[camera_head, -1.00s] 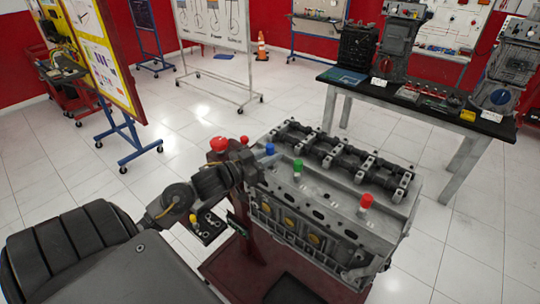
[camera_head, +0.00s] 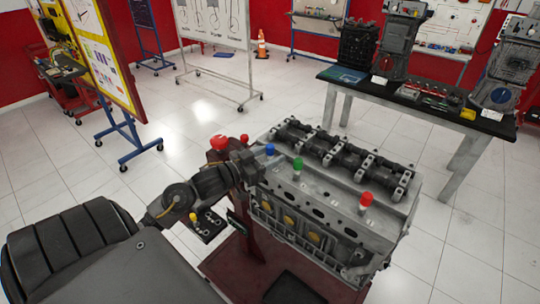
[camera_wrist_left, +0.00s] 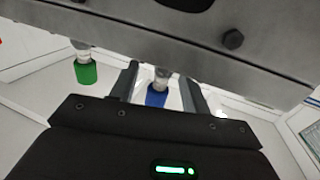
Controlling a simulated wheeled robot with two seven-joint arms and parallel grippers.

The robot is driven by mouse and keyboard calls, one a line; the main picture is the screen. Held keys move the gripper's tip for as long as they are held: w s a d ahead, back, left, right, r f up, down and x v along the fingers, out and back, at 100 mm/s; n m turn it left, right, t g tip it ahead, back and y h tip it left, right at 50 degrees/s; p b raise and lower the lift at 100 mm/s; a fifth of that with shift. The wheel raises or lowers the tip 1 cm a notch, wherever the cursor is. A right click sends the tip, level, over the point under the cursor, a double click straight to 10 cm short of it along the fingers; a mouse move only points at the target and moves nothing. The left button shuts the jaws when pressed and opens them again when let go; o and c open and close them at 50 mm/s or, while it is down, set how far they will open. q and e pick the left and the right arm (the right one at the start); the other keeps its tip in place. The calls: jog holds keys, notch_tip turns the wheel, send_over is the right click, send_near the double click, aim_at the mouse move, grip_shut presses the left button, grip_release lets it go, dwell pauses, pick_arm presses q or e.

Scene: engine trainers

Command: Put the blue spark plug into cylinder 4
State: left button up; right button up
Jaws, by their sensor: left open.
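The blue spark plug (camera_head: 270,150) stands in the top of the grey engine (camera_head: 335,205), at the left end of its row. A green plug (camera_head: 298,164) and a red plug (camera_head: 366,198) stand farther right in that row. My left gripper (camera_head: 258,168) is at the engine's left end, close to the blue plug. In the left wrist view the blue plug (camera_wrist_left: 157,98) shows between the two spread fingers of the left gripper (camera_wrist_left: 160,88), with gaps beside it. The green plug (camera_wrist_left: 86,73) is outside the fingers. My right gripper is not in view.
An open hole row runs along the engine top between the green and red plugs, beside the valve gear (camera_head: 345,155). Red knobs (camera_head: 218,142) rise behind my left wrist. A black-topped table (camera_head: 430,103) with engine parts stands behind right.

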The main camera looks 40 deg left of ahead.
pick_arm(q)
jog(key=shift+s+f, duration=0.1)
jog(key=shift+s, duration=0.1)
jog(key=b+v, duration=0.3)
jog(key=v, duration=0.7)
jog(key=shift+s, duration=0.25)
